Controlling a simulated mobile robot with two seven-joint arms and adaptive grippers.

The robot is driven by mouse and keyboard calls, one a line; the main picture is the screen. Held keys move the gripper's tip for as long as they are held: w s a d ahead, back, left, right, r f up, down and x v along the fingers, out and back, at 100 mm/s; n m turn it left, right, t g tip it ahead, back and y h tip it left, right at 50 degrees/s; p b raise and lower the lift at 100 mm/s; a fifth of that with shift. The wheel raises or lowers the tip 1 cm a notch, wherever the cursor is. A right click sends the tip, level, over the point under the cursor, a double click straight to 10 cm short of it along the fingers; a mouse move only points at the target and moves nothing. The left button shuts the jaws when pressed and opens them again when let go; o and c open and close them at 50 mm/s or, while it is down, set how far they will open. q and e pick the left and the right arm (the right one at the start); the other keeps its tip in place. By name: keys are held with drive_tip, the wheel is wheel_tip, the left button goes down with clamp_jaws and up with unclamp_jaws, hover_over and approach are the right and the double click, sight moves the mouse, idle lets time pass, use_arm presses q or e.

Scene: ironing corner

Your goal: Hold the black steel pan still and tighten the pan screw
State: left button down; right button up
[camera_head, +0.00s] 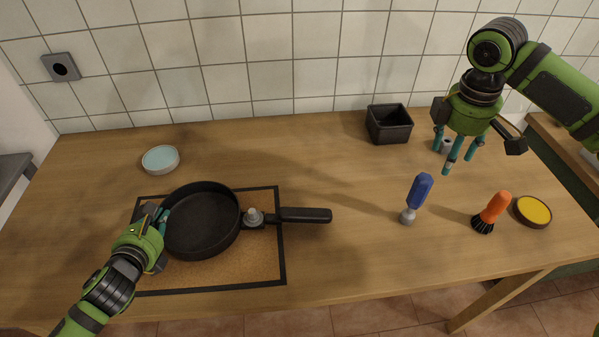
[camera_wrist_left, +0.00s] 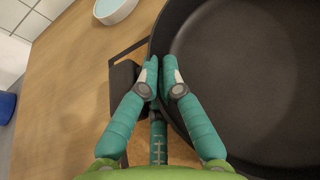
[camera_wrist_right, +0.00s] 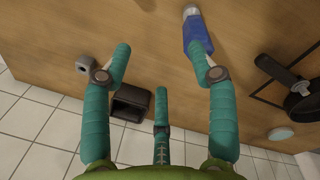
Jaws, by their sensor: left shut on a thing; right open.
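The black pan (camera_head: 203,222) lies on a black-framed cork mat (camera_head: 215,271), its handle (camera_head: 305,215) pointing right. A grey pan screw (camera_head: 253,215) sits where the handle meets the pan. My left gripper (camera_head: 162,222) is shut on the pan's left rim; its fingers also show at the rim in the left wrist view (camera_wrist_left: 161,68). My right gripper (camera_head: 456,152) is open and empty over the back right of the table; the blue handle (camera_wrist_right: 198,38) shows near one finger in the right wrist view.
A black square box (camera_head: 389,125) stands at the back, left of my right gripper. A small grey piece (camera_wrist_right: 84,64) lies near that gripper. An orange-handled brush (camera_head: 491,212) and yellow-topped dish (camera_head: 532,211) stand at right, a pale blue dish (camera_head: 160,160) at back left. The middle back is clear.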

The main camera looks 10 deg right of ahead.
sight(428, 179)
drive_tip(key=a, duration=0.1)
drive_tip(key=s+a, duration=0.1)
drive_tip(key=a+n, duration=0.1)
drive_tip(key=shift+s+a+r+y, duration=0.2)
drive_tip(key=shift+a+r+y, duration=0.05)
drive_tip(key=shift+y, duration=0.05)
drive_tip(key=f, duration=0.6)
drive_tip(key=shift+a, duration=0.2)
drive_tip(key=shift+w+f, duration=0.2)
drive_tip(key=shift+f, duration=2.7)
clamp_jaws()
